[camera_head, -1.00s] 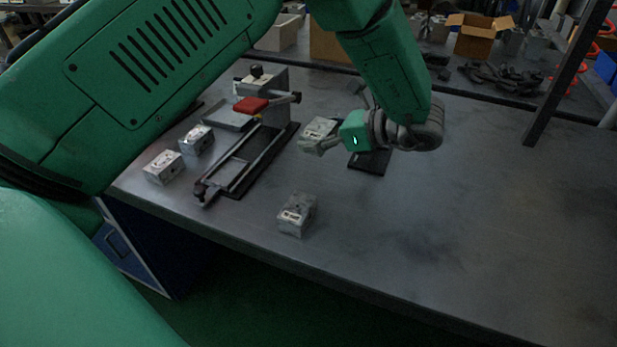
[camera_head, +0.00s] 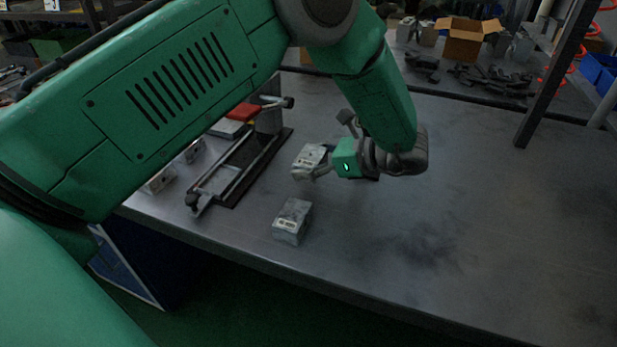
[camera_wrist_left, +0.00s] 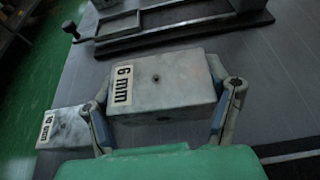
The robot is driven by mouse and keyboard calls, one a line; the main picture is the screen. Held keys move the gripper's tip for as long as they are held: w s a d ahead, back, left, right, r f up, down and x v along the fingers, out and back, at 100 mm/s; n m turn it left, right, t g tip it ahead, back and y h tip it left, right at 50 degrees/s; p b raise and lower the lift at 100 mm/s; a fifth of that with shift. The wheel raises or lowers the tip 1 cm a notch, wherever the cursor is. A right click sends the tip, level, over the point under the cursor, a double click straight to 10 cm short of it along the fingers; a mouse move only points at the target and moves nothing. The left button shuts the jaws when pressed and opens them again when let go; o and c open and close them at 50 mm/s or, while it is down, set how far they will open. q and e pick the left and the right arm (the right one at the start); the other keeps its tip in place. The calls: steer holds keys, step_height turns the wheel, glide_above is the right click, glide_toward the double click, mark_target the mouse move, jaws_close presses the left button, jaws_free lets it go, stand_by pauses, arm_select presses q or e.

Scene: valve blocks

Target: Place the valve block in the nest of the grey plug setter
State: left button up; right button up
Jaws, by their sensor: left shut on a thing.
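My left gripper (camera_head: 324,166) is shut on a grey metal valve block (camera_head: 307,158) and seems to hold it above the table. In the left wrist view the block (camera_wrist_left: 160,82) sits between the two fingers, with a "6 mm" label facing up. The grey plug setter (camera_head: 268,118), with a red part (camera_head: 243,111) and a dark base with rails (camera_head: 240,172), stands left of the held block. My arm hides part of it. Its frame also shows at the top of the left wrist view (camera_wrist_left: 165,38). The nest cannot be made out clearly. My right gripper is not in view.
A loose valve block (camera_head: 292,222) lies near the table's front edge. It seems to be the "10 mm" block (camera_wrist_left: 65,127) in the left wrist view. Two more blocks (camera_head: 160,181) (camera_head: 193,152) lie left of the setter, partly behind my arm. The table (camera_head: 480,220) is clear on the right.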

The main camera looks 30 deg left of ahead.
mark_target(309, 186)
arm_select(q)
steer(key=f, duration=0.1)
steer(key=d+f, duration=0.1)
steer(key=f, duration=0.1)
steer(key=shift+f, duration=0.25)
steer(key=shift+d+f, duration=0.1)
steer(key=shift+a+f+b, duration=0.25)
steer(key=shift+a+b, duration=0.1)
steer(key=o, duration=1.6)
steer(key=shift+a+f, duration=0.1)
steer(key=shift+f, duration=0.05)
